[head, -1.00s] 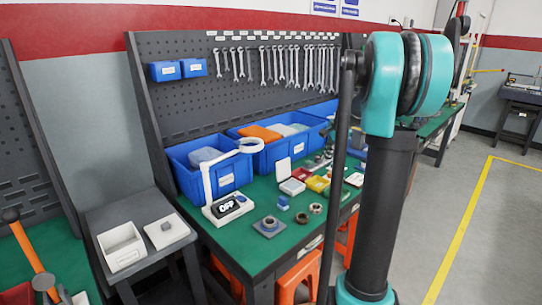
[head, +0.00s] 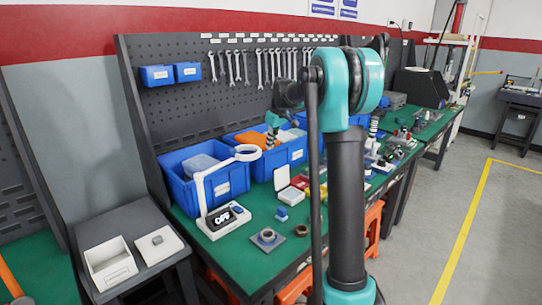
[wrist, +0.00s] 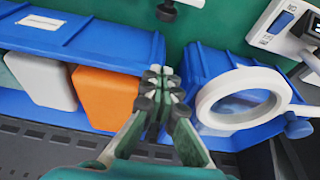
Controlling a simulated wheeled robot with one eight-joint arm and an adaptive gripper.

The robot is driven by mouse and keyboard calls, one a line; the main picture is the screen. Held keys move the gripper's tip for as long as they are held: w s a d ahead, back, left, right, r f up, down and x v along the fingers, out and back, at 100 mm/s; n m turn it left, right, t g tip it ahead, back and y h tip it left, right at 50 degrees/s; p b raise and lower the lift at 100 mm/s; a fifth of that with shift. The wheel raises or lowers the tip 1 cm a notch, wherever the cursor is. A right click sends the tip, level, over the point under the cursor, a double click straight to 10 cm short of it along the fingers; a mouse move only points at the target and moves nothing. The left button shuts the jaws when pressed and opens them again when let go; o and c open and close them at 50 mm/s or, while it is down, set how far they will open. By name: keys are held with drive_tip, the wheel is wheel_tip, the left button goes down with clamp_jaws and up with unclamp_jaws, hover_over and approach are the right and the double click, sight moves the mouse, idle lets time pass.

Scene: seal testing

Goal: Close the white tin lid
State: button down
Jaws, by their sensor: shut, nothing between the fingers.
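My gripper (head: 270,139) is in front of the blue bins, above and behind the tin in the picture, and apart from the lid. In the wrist view my gripper (wrist: 158,76) has its fingertips together with nothing between them. There it is over the gap between two blue bins. A white piece with a dark part at the top edge of the wrist view is too cropped to identify.
A magnifier ring lamp (wrist: 236,98) is close to the right of my fingers. A blue bin (wrist: 80,38) with an orange block (wrist: 103,97) is on the left. The bench (head: 235,254) is clear at front left. Wrenches hang on the pegboard behind.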

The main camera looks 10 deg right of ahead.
sight(279, 176)
drive_tip(key=x, duration=0.9)
drive_tip(key=shift+s+d+f, duration=0.1)
drive_tip(key=shift+s+d, duration=0.5)
drive_tip(key=shift+s, duration=0.2)
drive_tip(key=shift+s+d, duration=0.6)
drive_tip(key=shift+s, duration=0.25)
drive_tip(key=shift+s, duration=0.1)
